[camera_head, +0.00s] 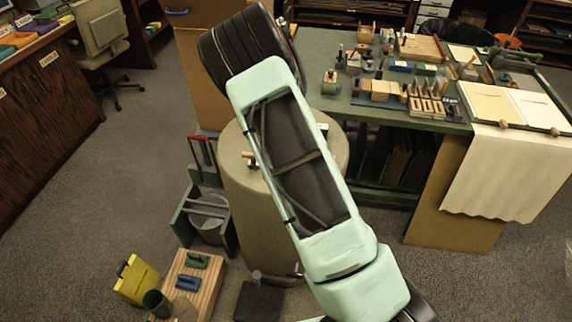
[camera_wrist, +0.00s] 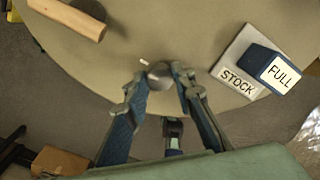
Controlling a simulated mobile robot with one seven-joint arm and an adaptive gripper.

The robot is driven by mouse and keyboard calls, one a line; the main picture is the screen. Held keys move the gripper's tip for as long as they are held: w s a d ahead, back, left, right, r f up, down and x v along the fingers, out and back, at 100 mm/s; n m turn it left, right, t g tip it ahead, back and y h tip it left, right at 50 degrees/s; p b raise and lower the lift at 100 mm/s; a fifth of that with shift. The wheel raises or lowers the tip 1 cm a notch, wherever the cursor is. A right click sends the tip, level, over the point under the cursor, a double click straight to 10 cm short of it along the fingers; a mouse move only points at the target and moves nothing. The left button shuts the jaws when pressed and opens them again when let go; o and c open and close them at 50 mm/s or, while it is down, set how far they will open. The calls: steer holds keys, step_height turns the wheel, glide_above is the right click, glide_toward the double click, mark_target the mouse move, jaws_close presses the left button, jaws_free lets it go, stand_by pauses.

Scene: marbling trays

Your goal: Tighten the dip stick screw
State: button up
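A grey rounded knob (camera_wrist: 159,75), which looks like the dip stick screw, sits near the rim of the beige drum top (camera_wrist: 190,25) in the wrist view. A short pale pin sticks out at its far left. My gripper (camera_wrist: 160,80) has a fingertip on each side of the knob, very close to it. I cannot tell whether the fingertips touch or grip it. In the head view the drum (camera_head: 245,220) stands behind my arm, which hides my gripper and the knob.
A green workbench (camera_head: 312,65) with tools stands behind the drum; a wooden slatted board (camera_head: 208,275) lies at front left.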

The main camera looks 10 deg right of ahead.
steer(key=o, duration=0.4)
steer(key=shift+c, duration=0.2)
step_height(320, 180, up, 12)
stand_by(0.4)
stand_by(1.2)
